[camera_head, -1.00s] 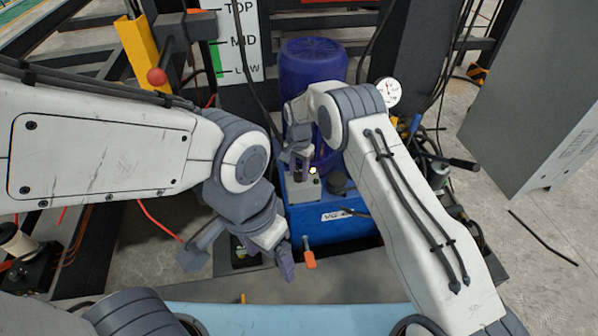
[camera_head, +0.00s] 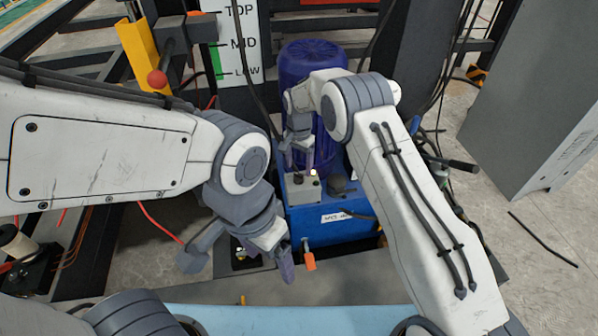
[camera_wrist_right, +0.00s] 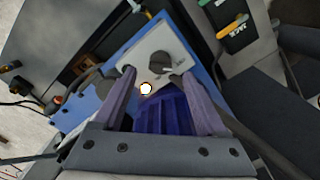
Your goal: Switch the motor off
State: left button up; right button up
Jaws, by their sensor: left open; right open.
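The blue motor (camera_head: 314,62) stands upright on a blue tank (camera_head: 318,236), partly hidden by my right arm. A light grey switch box (camera_head: 304,192) sits on the tank. In the right wrist view its panel (camera_wrist_right: 140,52) carries a black rotary knob (camera_wrist_right: 161,62) and a glowing lamp (camera_wrist_right: 146,89); the lamp (camera_head: 313,173) also shows lit in the head view. My right gripper (camera_head: 298,156) is open just above the box; in the wrist view its fingers (camera_wrist_right: 156,84) flank the knob and lamp, apparently empty. My left gripper (camera_head: 238,264) is open and empty, lower left of the tank.
An orange-handled lever (camera_head: 309,261) is at the tank's front. A yellow post (camera_head: 143,55) and a red-knobbed lever (camera_head: 157,77) stand at the upper left, beside a TOP/MID/LOW level board (camera_head: 240,42). A grey cabinet (camera_head: 535,95) stands at right. Cables hang near the motor.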

notch_tip(320, 180, up, 6)
jog(key=shift+r, duration=0.2)
dwell(0.3)
